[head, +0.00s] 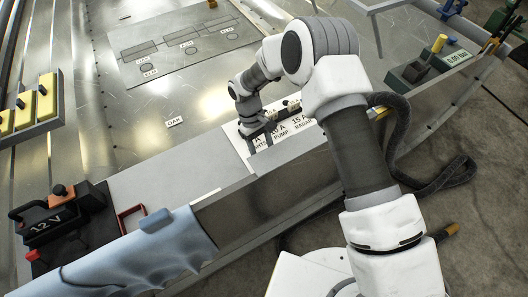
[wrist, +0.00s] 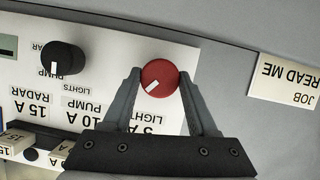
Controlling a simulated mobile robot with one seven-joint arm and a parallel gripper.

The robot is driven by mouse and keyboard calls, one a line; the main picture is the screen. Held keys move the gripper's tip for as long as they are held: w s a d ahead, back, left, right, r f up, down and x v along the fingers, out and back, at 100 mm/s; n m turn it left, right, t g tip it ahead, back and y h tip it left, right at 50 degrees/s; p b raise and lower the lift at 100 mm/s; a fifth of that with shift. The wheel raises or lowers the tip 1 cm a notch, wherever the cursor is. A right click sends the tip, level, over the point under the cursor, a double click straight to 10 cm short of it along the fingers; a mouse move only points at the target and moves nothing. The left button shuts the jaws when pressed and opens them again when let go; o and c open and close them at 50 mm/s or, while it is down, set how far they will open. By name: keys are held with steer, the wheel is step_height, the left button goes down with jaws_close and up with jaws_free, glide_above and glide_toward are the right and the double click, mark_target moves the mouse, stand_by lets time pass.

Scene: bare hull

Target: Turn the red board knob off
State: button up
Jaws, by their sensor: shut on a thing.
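The red board knob (wrist: 160,77) is a round red dial with a white pointer mark, on a white labelled panel (wrist: 105,100) in the wrist view. The pointer runs toward the lower left in that picture. My gripper (wrist: 160,78) has one finger on each side of the knob and is shut on it. In the head view my gripper (head: 250,130) is at the panel, and the red knob is hidden there by the arm and gripper.
A black knob (wrist: 63,58) with a white pointer stands beside the red one. A "READ ME JOB" card (wrist: 285,78) lies at the right.

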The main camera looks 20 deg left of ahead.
steer(key=n+t, duration=0.1)
steer(key=n, duration=0.2)
steer(key=shift+s+a+n, duration=0.1)
steer(key=shift+n, duration=0.3)
steer(key=shift+n+t+p, duration=0.4)
steer(key=shift+n+t, duration=0.5)
steer(key=shift+n, duration=1)
steer(key=shift+s, duration=0.1)
steer(key=o, duration=1.4)
steer(key=p+v, duration=0.1)
steer(key=v, duration=0.4)
steer(key=p+v, duration=0.2)
steer(key=v, duration=0.4)
steer(key=p+v, duration=0.1)
steer(key=v, duration=0.5)
steer(key=shift+s+a+r, duration=0.1)
steer(key=shift+a, duration=0.3)
